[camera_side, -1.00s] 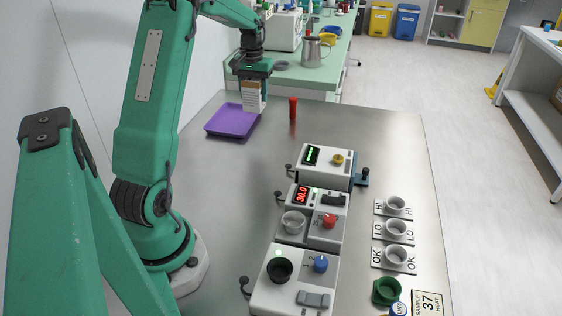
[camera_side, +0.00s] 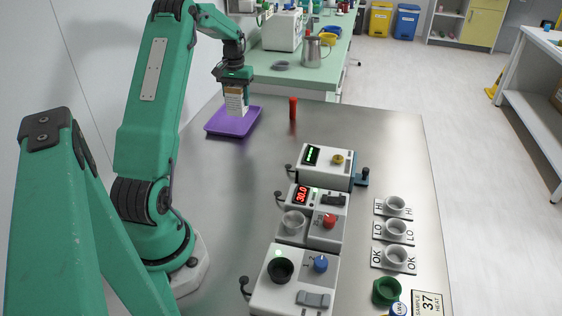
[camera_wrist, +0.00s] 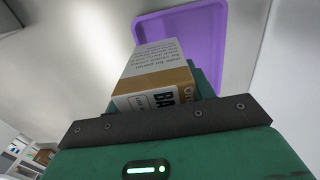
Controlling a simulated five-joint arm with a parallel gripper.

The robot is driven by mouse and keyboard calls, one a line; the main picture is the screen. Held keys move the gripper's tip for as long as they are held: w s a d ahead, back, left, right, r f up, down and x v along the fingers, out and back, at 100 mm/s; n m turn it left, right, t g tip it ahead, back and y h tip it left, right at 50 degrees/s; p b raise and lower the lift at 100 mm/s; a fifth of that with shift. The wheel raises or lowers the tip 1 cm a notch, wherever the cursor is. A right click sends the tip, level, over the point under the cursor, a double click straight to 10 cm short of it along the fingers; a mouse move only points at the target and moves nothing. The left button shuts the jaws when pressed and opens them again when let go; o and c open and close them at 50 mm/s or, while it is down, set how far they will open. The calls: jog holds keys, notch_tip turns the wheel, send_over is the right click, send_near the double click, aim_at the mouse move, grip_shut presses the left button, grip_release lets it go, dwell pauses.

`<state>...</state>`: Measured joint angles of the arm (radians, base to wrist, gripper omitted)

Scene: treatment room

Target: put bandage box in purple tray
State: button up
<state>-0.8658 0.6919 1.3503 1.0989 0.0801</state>
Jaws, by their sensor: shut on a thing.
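The bandage box (camera_side: 235,102) is white and tan with printed text. It is upright in my gripper (camera_side: 235,90), which is shut on it. In the side view the box hangs in front of the purple tray (camera_side: 222,122), low over it; I cannot tell whether its bottom touches the tray. In the wrist view the box (camera_wrist: 155,75) sticks out from the jaws, with the purple tray (camera_wrist: 215,45) beyond it and to its right. Part of the tray is hidden behind the box.
A red cylinder (camera_side: 293,108) stands on the metal table right of the tray. Several white devices (camera_side: 325,168) with knobs and displays line the middle of the table. Small cups on labelled plates (camera_side: 396,230) stand at the right. The table between tray and devices is clear.

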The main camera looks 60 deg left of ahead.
jog(key=a, duration=0.1)
jog(key=s+a+f, duration=0.1)
jog(key=a+f, duration=0.1)
jog(key=a, duration=0.1)
jog(key=shift+s+f, duration=0.25)
jog(key=shift+s, duration=0.05)
jog(key=shift+f, duration=2)
jog(key=shift+f, duration=0.1)
jog(key=o, duration=1)
jog(key=shift+f, duration=0.1)
notch_tip(320, 180, up, 12)
jog(key=shift+r, duration=0.2)
jog(key=shift+d, duration=0.1)
